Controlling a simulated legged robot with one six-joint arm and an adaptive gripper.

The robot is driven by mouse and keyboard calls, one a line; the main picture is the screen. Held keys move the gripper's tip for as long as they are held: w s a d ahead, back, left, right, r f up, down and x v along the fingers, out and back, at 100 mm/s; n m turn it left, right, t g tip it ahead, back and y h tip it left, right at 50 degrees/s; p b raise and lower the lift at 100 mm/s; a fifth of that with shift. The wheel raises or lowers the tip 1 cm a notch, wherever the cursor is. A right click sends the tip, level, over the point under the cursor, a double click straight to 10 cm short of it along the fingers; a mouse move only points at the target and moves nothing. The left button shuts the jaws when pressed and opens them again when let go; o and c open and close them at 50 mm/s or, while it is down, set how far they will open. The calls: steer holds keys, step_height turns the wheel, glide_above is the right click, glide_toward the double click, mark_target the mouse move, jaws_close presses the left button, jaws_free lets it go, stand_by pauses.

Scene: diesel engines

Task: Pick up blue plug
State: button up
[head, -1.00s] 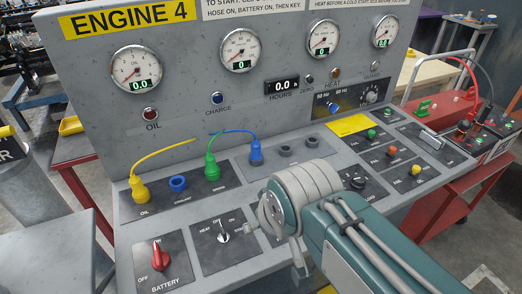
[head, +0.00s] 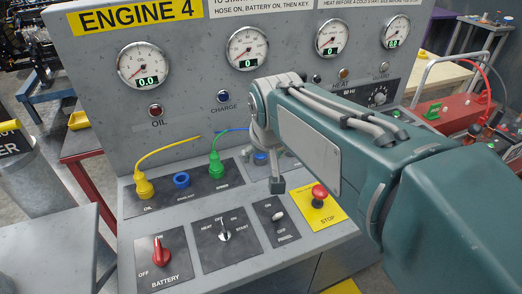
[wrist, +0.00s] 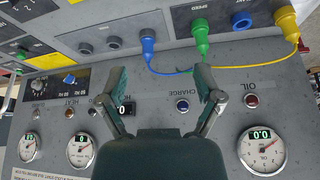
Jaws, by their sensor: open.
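The blue plug (wrist: 148,40) stands in a panel socket in the wrist view, with a thin blue cable curving from it. In the head view only a bit of the blue plug (head: 260,158) shows behind my arm's end. My gripper (wrist: 161,74) is open and empty in the wrist view. Its two fingers are spread wide, and the plug lies beyond their tips, nearer the left finger. In the head view my gripper is partly hidden by my own arm, and one finger hangs over the panel.
A green plug (head: 216,165) and a yellow plug (head: 144,186) stand left of the blue one, with an empty blue socket (head: 181,180) between them. A red stop button (head: 319,193) and switches lie in front. The upright gauge panel (head: 200,100) rises behind.

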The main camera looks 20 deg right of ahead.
steer(key=w+d+f+m, duration=0.1)
steer(key=w+d+f, duration=0.1)
steer(key=w, duration=0.4)
steer(key=w+d+f+m, duration=0.1)
steer(key=w+d+f, duration=0.2)
steer(key=w+f, duration=0.2)
steer(key=w+d+f+g+h, duration=0.1)
steer(key=w+d+f, duration=0.2)
steer(key=w, duration=0.6)
steer(key=shift+w+f+m, duration=0.2)
steer(key=shift+f+m, duration=0.1)
steer(key=shift+m, duration=0.1)
steer(key=x, duration=0.5)
steer(key=shift+a+f, duration=0.25)
steer(key=shift+f, duration=0.2)
steer(key=shift+s, duration=0.1)
jaws_close()
